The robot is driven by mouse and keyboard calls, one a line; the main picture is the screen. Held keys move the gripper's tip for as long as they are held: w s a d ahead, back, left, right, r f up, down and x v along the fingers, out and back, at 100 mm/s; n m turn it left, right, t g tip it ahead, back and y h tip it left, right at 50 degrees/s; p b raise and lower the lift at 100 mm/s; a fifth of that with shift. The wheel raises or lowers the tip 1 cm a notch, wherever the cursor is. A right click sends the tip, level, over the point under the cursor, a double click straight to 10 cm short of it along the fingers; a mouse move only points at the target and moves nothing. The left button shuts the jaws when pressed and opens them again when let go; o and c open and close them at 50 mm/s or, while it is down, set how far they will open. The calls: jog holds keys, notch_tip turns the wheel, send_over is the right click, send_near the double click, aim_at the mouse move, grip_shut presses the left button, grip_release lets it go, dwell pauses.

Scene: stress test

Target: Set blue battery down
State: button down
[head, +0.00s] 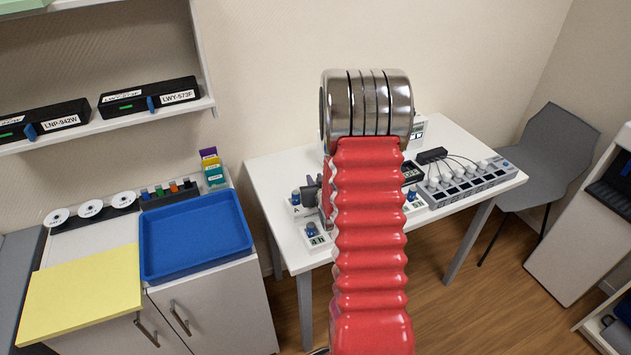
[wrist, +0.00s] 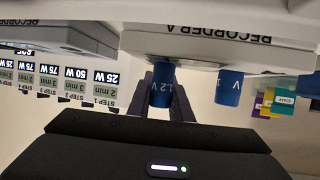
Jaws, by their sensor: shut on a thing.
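In the wrist view, which looks upside down, a blue battery (wrist: 160,90) marked 1.2 V is between the dark fingers of my gripper (wrist: 162,88). The fingers are shut on it. Its end meets the edge of a white unit labelled RECORDER A (wrist: 200,45), but I cannot tell whether it is seated. A second blue battery (wrist: 229,88) is at the same recorder, beside the held one and apart from the fingers. In the head view, my gripper (head: 309,192) is a small dark shape at the table's left side, partly behind my red arm; the held battery cannot be made out.
A white table (head: 275,170) carries more white units with blue batteries, one at the front (head: 318,237). A grey charging strip (head: 468,182) with cables stands at the right. A blue tray (head: 195,238) lies on the left cabinet. My arm hides the table's middle.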

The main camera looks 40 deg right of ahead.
jog(key=c, duration=1.6)
grip_release()
jog(key=shift+s+f, duration=0.25)
jog(key=shift+f, duration=0.45)
jog(key=shift+r, duration=0.15)
jog(key=shift+w+r, duration=0.1)
jog(key=shift+r, duration=0.1)
jog(key=v, duration=1.2)
jog(key=shift+w+r, duration=0.15)
jog(key=shift+r, duration=0.25)
jog(key=shift+r, duration=0.1)
